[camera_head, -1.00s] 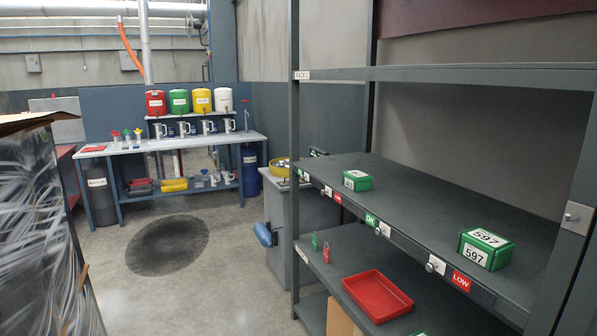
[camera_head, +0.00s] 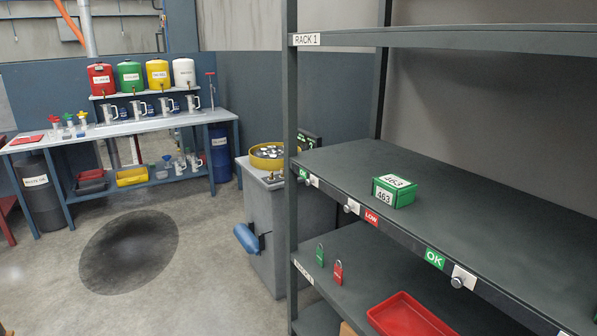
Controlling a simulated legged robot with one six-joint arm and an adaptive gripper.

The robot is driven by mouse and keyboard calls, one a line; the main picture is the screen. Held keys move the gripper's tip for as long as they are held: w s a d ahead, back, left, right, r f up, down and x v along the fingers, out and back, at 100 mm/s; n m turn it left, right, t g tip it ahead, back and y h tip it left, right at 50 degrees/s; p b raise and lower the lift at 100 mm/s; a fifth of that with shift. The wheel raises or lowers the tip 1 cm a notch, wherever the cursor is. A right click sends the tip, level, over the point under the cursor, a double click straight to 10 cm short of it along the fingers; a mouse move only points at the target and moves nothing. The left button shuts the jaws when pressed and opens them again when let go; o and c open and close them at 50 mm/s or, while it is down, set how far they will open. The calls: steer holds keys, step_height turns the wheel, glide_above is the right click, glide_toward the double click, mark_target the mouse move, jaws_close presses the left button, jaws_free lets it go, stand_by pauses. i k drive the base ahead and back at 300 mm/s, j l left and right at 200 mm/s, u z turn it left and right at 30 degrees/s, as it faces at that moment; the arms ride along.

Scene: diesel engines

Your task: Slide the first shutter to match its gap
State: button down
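The shelf front edge of the rack carries a row of small white sliding shutters with round knobs. The leftmost shutter (camera_head: 313,181) is beside a green label (camera_head: 304,175), whose text is too small to read surely. A second shutter (camera_head: 351,206) is just left of a red LOW label (camera_head: 371,217). A third shutter (camera_head: 463,277) is right of a green OK label (camera_head: 434,258). A green box (camera_head: 394,191) marked 463 stands on the shelf above the LOW label. My gripper is not in view.
The rack post (camera_head: 291,120) stands left of the shutters. Green (camera_head: 320,255) and red (camera_head: 338,272) padlocks and a red tray (camera_head: 410,318) are on the lower shelf.

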mark_target(313, 180)
steer(key=i+j, duration=1)
steer(key=i+l+z, duration=0.05)
steer(key=i, duration=0.05)
